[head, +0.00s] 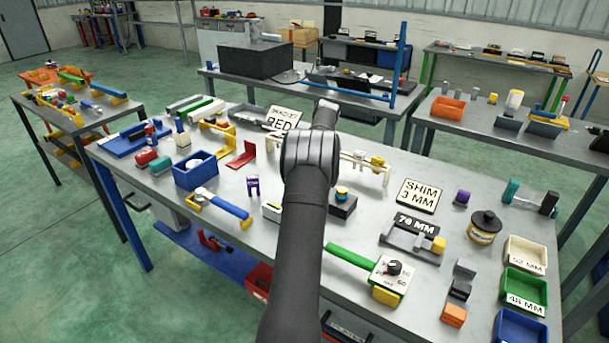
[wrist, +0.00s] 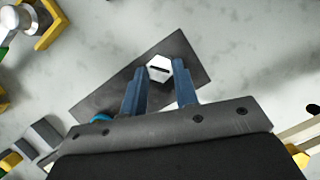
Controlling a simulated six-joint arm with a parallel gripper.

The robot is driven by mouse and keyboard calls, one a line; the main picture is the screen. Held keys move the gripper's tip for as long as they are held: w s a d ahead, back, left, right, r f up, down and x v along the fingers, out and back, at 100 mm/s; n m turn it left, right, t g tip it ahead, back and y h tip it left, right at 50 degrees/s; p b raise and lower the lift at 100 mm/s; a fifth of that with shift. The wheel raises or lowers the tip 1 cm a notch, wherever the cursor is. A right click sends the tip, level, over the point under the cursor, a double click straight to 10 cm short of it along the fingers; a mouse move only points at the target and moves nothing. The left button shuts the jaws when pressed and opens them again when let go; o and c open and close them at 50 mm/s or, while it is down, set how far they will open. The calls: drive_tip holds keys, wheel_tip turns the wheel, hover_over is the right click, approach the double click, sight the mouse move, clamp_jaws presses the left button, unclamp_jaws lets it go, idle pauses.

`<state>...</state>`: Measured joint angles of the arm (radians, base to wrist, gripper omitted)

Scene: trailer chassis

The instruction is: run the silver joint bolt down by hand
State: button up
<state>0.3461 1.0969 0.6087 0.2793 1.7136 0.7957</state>
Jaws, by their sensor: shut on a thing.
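The silver joint bolt (wrist: 158,69) shows in the wrist view as a pale hexagonal head with a dark slot-like mark. It stands over a dark grey flat plate (wrist: 192,50). My gripper (wrist: 160,70) has its two blue fingers on either side of the head, shut on it. The bolt's shank and how deep it sits are hidden. In the head view my arm covers the gripper, the bolt and most of that spot on the bench.
The grey bench (head: 300,240) is crowded around my arm. A cream bracket with a yellow part (head: 377,163) stands right of the wrist, and a black block (head: 343,205) is close beside the arm. A yellow bracket (wrist: 48,22) is at the wrist view's upper left.

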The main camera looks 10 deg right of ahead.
drive_tip(key=shift+r+m+t, duration=0.2)
drive_tip(key=shift+m+t, duration=0.2)
drive_tip(key=shift+m, duration=0.4)
drive_tip(key=o, duration=1)
drive_tip(key=shift+c, duration=0.2)
drive_tip(key=shift+o, duration=0.2)
drive_tip(key=shift+f, duration=0.1)
drive_tip(key=v, duration=1.2)
drive_tip(key=shift+s+f, duration=0.1)
